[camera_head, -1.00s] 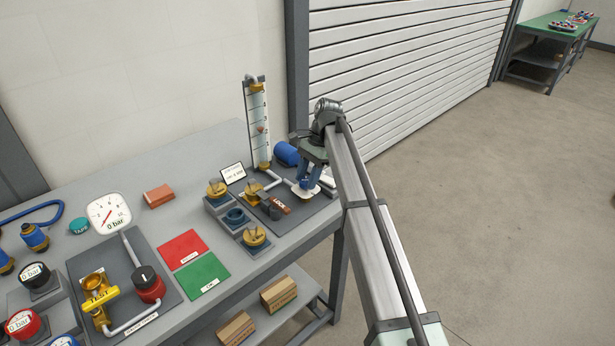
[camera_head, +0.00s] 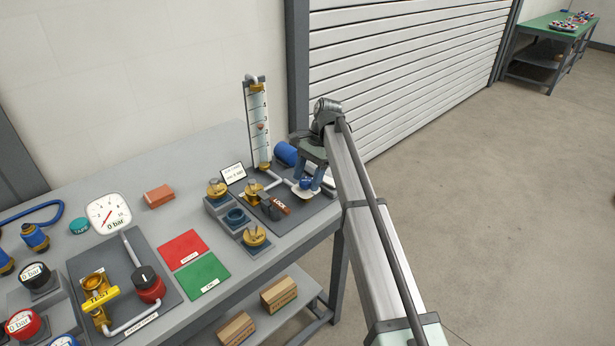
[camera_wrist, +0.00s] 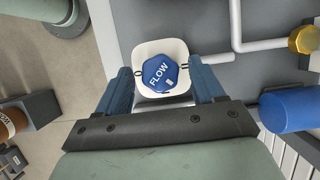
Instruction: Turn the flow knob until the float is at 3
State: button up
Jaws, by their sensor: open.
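The blue hexagonal flow knob (camera_wrist: 158,74), marked FLOW, sits on a white rounded plate (camera_wrist: 151,49). In the head view the knob (camera_head: 306,183) shows between my fingers at the right end of the bench. My gripper (camera_wrist: 161,72) is open, with one blue finger on each side of the knob and a gap to it. The gripper (camera_head: 308,185) also shows in the head view, pointing down. The flow tube (camera_head: 258,110) stands upright behind, with a numbered scale. Its small red float (camera_head: 261,126) appears between 2 and 3; the exact reading is too small to tell.
Left of the knob are a pipe, brass valve parts (camera_head: 254,236) and a brown-tagged handle (camera_head: 281,208). A blue cylinder (camera_head: 286,153) lies close behind my gripper. Red (camera_head: 183,249) and green (camera_head: 202,280) mats lie farther left on the bench.

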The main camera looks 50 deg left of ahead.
jog(key=shift+r, duration=0.1)
jog(key=v, duration=0.7)
jog(key=shift+w+d, duration=0.1)
jog(key=shift+w, duration=0.1)
dwell(0.4)
